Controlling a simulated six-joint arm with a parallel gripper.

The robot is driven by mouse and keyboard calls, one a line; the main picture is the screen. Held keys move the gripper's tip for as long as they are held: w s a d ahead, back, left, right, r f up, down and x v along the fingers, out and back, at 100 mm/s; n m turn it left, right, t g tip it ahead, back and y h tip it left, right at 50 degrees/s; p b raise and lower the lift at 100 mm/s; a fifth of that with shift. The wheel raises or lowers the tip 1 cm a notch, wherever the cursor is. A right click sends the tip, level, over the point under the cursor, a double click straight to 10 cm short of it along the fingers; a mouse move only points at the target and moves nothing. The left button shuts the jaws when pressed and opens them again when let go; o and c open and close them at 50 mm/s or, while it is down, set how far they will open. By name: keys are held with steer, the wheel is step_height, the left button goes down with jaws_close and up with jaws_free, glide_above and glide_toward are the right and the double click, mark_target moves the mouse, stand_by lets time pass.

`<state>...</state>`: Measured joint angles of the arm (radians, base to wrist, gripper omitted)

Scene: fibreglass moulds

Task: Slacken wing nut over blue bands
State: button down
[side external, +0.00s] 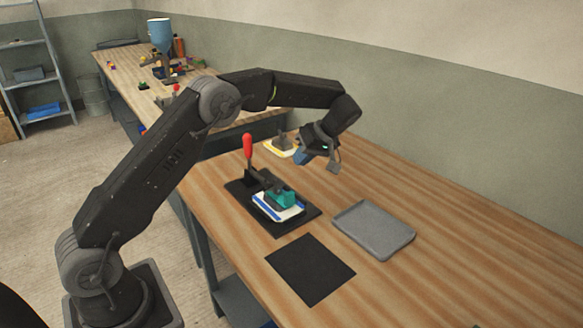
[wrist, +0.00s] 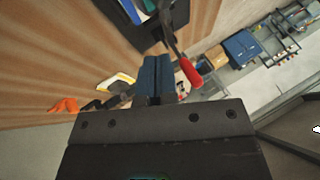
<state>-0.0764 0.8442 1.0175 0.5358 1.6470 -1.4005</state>
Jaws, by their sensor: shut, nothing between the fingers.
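A white mould with blue bands (side external: 268,209) lies on a black base plate (side external: 305,218) on the bench. A teal piece (side external: 282,197) sits on top of it, beside a dark clamp with an upright red handle (side external: 248,147). I cannot make out a wing nut clearly. My gripper (side external: 303,157) is above the bench, behind and to the right of the clamp, apart from it. In the wrist view my blue fingers (wrist: 155,77) are shut and empty. The red handle (wrist: 190,73) shows just right of them; the black plate (wrist: 135,30) is cut off at the top.
A yellow-edged mould with a grey block (side external: 281,145) lies behind the black plate, close to my gripper. A grey tray (side external: 374,230) and a flat black mat (side external: 310,269) lie in front. An orange thing (wrist: 65,105) shows in the wrist view. The bench's right side is clear.

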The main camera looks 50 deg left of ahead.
mark_target(278, 186)
steer(key=shift+w+d+r, duration=0.2)
steer(key=shift+d+r, duration=0.1)
steer(key=shift+r, duration=0.15)
steer(key=c, duration=1.7)
jaws_free()
steer(key=shift+r, duration=0.2)
steer(key=shift+o, duration=0.6)
steer(key=shift+s+a+r+h, duration=0.1)
steer(key=shift+a+h, duration=0.15)
steer(key=shift+h, duration=0.15)
steer(key=o, duration=0.5)
steer(key=a+m+h, duration=0.1)
steer(key=s+a+m+h, duration=0.1)
steer(key=a+h, duration=0.1)
steer(key=a+m+h, duration=0.1)
steer(key=shift+s+a+r+h, duration=0.2)
steer(key=shift+r+h, duration=0.2)
steer(key=shift+c, duration=0.2)
steer(key=shift+o, duration=0.9)
steer(key=a+m+h, duration=0.1)
steer(key=a+r+m+t+h, duration=0.1)
steer(key=a+r+m+h, duration=0.1)
steer(key=shift+s+a+r+h, duration=0.1)
steer(key=shift+s+a+h, duration=0.15)
steer(key=shift+s+h, duration=0.1)
steer(key=shift+t, duration=0.3)
steer(key=x, duration=1.3)
steer(key=shift+s+d+f, duration=0.15)
steer(key=shift+f, duration=0.15)
steer(key=shift+c, duration=0.4)
